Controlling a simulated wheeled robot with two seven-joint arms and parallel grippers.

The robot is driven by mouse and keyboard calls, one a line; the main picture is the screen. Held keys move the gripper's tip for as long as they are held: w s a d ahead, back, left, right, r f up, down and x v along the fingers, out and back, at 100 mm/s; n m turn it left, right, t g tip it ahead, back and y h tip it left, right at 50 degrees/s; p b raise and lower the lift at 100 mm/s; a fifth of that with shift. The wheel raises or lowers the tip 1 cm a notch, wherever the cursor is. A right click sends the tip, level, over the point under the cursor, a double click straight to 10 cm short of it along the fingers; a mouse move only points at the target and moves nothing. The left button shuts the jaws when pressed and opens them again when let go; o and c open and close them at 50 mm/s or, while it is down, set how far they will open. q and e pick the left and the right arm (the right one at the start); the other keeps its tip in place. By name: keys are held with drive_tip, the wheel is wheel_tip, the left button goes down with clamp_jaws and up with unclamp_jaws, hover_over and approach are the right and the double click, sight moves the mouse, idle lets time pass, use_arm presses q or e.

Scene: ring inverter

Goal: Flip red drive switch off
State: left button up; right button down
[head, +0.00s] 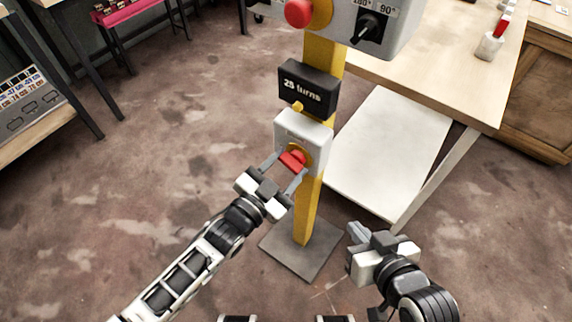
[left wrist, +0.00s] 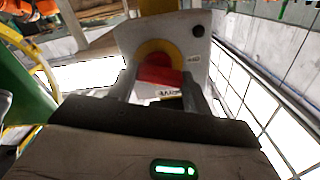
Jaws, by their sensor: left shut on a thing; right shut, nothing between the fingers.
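The red drive switch (head: 293,159) is a red handle on a round yellow and red base, on the front of a pale grey box (head: 305,131) on the yellow post. It also shows in the left wrist view (left wrist: 158,77), between the two fingers. My left gripper (head: 288,166) reaches up to the switch from the lower left and is shut on its handle, one finger on each side. A small label below the handle is partly hidden by the fingers in the left wrist view. My right gripper (head: 357,232) is shut and empty, low and to the right of the post.
The yellow post (head: 309,205) stands on a grey floor plate (head: 299,250). A black "25 turns" sign (head: 308,88) is above the switch box. Higher up is a grey panel (head: 343,22) with a red button and black knob. A wooden table (head: 440,65) stands at right.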

use_arm(q)
drive_tip(key=shift+f+n+p, duration=0.1)
drive_tip(key=shift+n+p, duration=0.35)
drive_tip(key=shift+n, duration=1.65)
drive_tip(key=o, duration=1)
drive_tip(key=v, duration=1.6)
